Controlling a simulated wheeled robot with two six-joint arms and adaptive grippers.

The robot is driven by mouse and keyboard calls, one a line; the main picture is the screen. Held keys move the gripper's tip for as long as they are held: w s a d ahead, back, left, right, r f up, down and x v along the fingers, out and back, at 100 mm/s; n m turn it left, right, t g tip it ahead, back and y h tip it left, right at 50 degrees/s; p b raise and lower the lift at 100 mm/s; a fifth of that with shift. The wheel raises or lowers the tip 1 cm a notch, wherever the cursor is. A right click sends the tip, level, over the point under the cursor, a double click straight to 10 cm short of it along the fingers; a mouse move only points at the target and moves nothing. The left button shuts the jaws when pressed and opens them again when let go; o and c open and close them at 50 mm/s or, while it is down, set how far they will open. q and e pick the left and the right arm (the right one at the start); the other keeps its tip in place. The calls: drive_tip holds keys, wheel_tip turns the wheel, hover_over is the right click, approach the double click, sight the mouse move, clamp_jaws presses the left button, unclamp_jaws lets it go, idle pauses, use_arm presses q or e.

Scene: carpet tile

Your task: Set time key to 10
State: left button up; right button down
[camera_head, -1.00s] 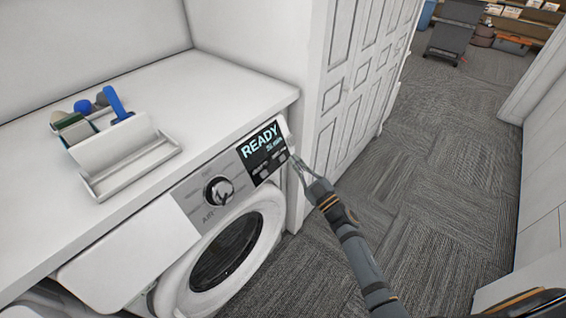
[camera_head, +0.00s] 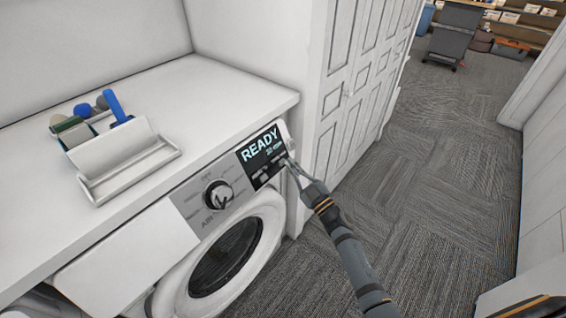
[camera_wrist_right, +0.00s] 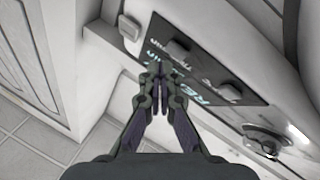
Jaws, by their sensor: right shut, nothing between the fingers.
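The washing machine (camera_head: 225,255) has a grey control panel with a lit black display (camera_head: 262,146) that reads READY over a small number in minutes, too blurred to read surely. Small keys sit along the panel's lower edge; in the right wrist view one key (camera_wrist_right: 178,47) is just beyond the fingertips and another key (camera_wrist_right: 229,91) lies to its right. I cannot tell which is the time key. My right gripper (camera_head: 290,163) is shut and empty, its tips at the panel's right end by the keys. It also shows in the right wrist view (camera_wrist_right: 158,70); contact is unclear. My left gripper is out of view.
A round dial (camera_head: 218,195) sits left of the display. A white panelled door (camera_head: 345,110) stands just right of the machine. Carpeted floor (camera_head: 440,190) at the right is open.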

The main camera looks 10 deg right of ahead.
idle(0.7)
drive_tip(key=shift+w+a+f, duration=0.2)
drive_tip(key=shift+w+a, duration=0.05)
drive_tip(key=shift+w, duration=0.05)
drive_tip(key=shift+w+a+f, duration=0.15)
drive_tip(key=shift+w+f, duration=0.05)
drive_tip(key=shift+w, duration=0.05)
idle(0.7)
drive_tip(key=shift+r, duration=0.1)
drive_tip(key=shift+s+d+r+p, duration=0.3)
drive_tip(key=shift+s+d+p, duration=0.15)
drive_tip(key=shift+s, duration=0.1)
drive_tip(key=s+d+r+p, duration=0.2)
drive_tip(key=s+p, duration=0.1)
drive_tip(key=shift+s+d+r, duration=0.1)
drive_tip(key=shift+s+d, duration=0.15)
drive_tip(key=shift+d, duration=0.1)
idle(0.3)
